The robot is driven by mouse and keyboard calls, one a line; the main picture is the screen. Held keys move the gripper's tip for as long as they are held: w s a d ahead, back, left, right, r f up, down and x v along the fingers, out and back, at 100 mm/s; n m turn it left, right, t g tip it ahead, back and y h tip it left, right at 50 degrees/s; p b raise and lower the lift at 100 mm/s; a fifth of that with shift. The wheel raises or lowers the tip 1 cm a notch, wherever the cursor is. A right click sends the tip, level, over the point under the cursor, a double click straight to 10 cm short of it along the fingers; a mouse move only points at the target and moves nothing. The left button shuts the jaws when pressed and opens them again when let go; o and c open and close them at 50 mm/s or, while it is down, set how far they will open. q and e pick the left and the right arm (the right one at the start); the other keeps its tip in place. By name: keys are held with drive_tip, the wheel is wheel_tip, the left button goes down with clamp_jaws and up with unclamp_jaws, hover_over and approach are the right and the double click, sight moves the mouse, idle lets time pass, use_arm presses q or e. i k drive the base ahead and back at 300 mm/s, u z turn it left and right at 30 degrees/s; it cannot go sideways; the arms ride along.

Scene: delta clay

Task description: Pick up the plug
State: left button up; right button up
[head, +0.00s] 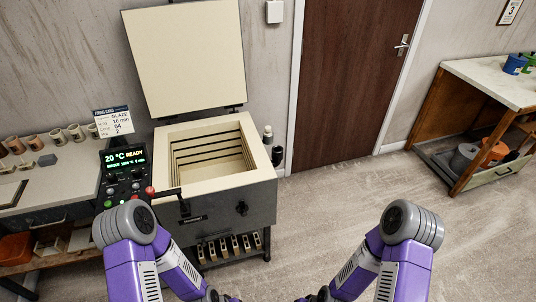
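I cannot single out the plug with certainty. A small dark knob-like piece (242,208) sits on the front of the grey kiln (262,200), right of its latch, and may be the plug. The kiln is open, with its cream lid (186,58) raised against the wall and an empty-looking slatted chamber inside. My two purple arms reach in at the bottom of the head view, left and right. Both grippers are below the picture edge and out of sight.
A control panel (126,168) with a lit screen stands left of the kiln. A bench (78,178) with several small cups is at the left. A worktable (490,84) stands far right. The carpeted floor between is clear.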

sight(267, 132)
drive_tip(key=z, duration=1.25)
drive_tip(key=i, duration=1.2)
drive_tip(key=u, duration=0.65)
drive_tip(key=i, duration=0.75)
drive_tip(key=u, duration=0.6)
